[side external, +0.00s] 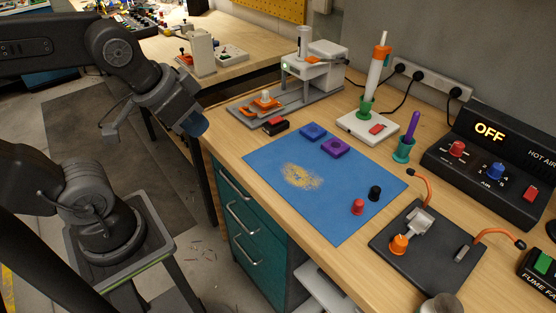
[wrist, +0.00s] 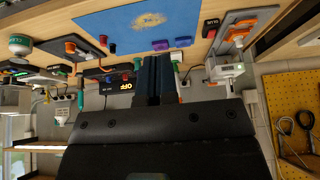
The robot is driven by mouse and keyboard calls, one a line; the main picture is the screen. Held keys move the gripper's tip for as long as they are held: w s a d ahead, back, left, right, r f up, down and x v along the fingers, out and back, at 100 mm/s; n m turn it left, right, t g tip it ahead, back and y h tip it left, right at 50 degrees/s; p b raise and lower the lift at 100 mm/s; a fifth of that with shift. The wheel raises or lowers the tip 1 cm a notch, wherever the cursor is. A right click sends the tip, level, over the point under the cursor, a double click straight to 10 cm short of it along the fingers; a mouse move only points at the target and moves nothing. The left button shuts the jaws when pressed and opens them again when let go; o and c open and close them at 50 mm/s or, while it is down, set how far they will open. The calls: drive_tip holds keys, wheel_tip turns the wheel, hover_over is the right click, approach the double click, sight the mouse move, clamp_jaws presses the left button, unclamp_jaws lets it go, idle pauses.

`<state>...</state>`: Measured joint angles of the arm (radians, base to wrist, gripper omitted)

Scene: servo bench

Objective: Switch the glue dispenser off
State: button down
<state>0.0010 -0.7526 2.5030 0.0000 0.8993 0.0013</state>
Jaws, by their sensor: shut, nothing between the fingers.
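A small black switch box (side external: 276,126) with a red top stands on the bench by the front end of a grey rail. In the wrist view the box (wrist: 210,27) reads GLUE; I cannot tell its switch position. A white machine (side external: 317,72) with a small green light stands behind it on the rail; it also shows in the wrist view (wrist: 228,70). A syringe (side external: 375,75) with an orange top stands in a green holder on a white base with a red switch. My gripper (side external: 197,126) is shut and empty, left of the bench, apart from everything; its dark fingers show in the wrist view (wrist: 159,75).
A blue mat (side external: 270,165) holds blue and purple blocks and red and black knobs. A black hot air unit (side external: 490,160) reads OFF. A black plate (side external: 410,255) with orange-handled parts lies at the front right. A second table (side external: 240,72) stands behind. The space between gripper and bench looks clear.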

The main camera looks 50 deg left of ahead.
drive_tip(key=w+a+r+n+g, duration=0.1)
drive_tip(key=w+a+r+n, duration=0.1)
drive_tip(key=w+n, duration=0.3)
drive_tip(key=w+a+r+n+g, duration=0.2)
drive_tip(key=w+n, duration=0.1)
drive_tip(key=w, duration=0.5)
drive_tip(key=w+a+f+n+g, duration=0.1)
drive_tip(key=w+a+f+n, duration=0.2)
drive_tip(key=w, duration=0.4)
drive_tip(key=w+a+f+n+g, duration=0.1)
drive_tip(key=w+a+f+n, duration=0.2)
drive_tip(key=w+a+n, duration=0.3)
drive_tip(key=shift+w+a+n+g, duration=0.15)
drive_tip(key=shift+w+n+g, duration=0.2)
drive_tip(key=shift+n, duration=0.15)
drive_tip(key=shift+f, duration=0.15)
